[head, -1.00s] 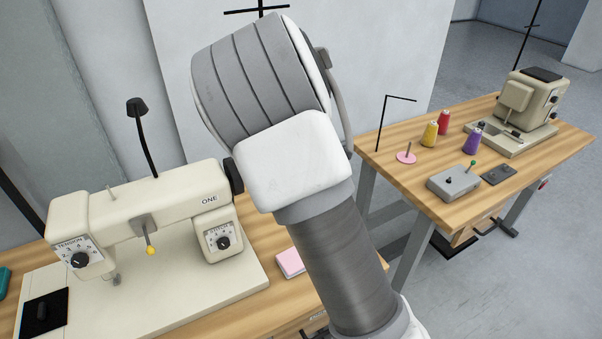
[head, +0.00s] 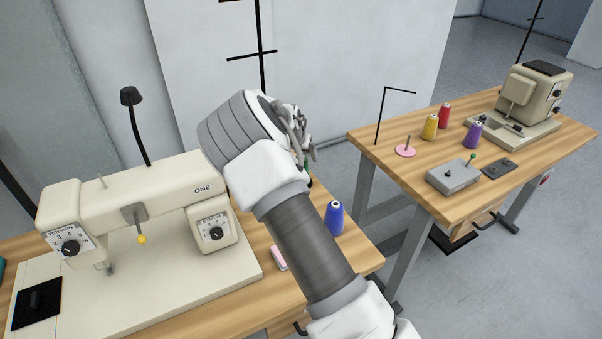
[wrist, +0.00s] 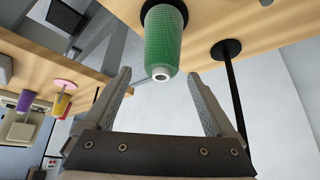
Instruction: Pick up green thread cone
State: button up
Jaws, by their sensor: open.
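In the wrist view, the green thread cone (wrist: 164,42) stands on a dark round base on the wooden table, which appears at the top of the picture. My gripper (wrist: 160,82) is open and empty, its two fingers apart on either side of the cone's near end. The cone's tip lies roughly in line with the gap. I cannot tell how deep it is between the fingers. In the head view, my gripper (head: 301,134) is mostly behind my wrist, and only a sliver of green shows beside it.
A blue cone (head: 334,218) stands on the near table, right of my arm. The sewing machine (head: 140,230) is at left. A dark pole (wrist: 233,90) rises from a round foot beside the green cone. Yellow (head: 430,127), red (head: 444,115) and purple (head: 473,135) cones stand on the other table.

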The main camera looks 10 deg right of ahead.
jog(key=shift+s+a+f+x, duration=0.1)
jog(key=shift+x, duration=0.8)
jog(key=shift+s+a+f+x, duration=0.1)
jog(key=shift+x, duration=0.85)
jog(key=shift+s+a+f+x, duration=0.1)
jog(key=shift+x, duration=0.8)
jog(key=shift+r, duration=0.1)
grip_shut()
